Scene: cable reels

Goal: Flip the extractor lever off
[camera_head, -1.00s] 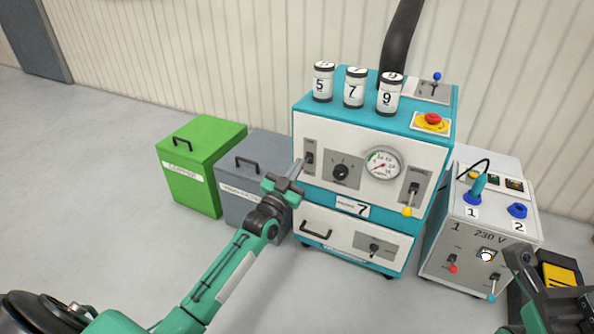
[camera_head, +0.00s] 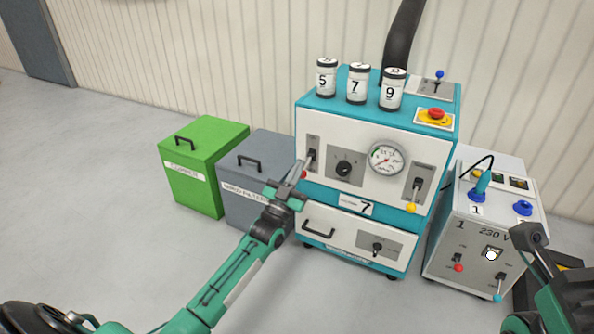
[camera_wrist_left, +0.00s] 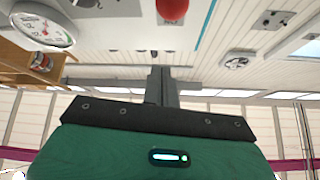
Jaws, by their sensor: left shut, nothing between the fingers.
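A teal and white machine (camera_head: 330,225) has a lever with a red knob (camera_head: 304,175) at the left of its front panel. The knob hangs low and also shows at the top edge of the left wrist view (camera_wrist_left: 172,8). A yellow-knobbed lever (camera_head: 412,207) points down at the panel's right. A blue-knobbed lever (camera_head: 440,75) stands up on top beside the black duct. The labels are too small to tell which is the extractor lever. My left gripper (camera_head: 299,170) is shut and empty, close to the red knob; contact cannot be told. My right gripper (camera_head: 530,238) is at lower right, its jaws unclear.
Numbered canisters (camera_head: 358,85) and a red emergency button (camera_head: 436,114) are on the machine's top. A 230 V box (camera_head: 468,225) with levers stands at right. A green bin (camera_head: 195,170) and a grey bin (camera_head: 245,190) stand at left. Floor at left is clear.

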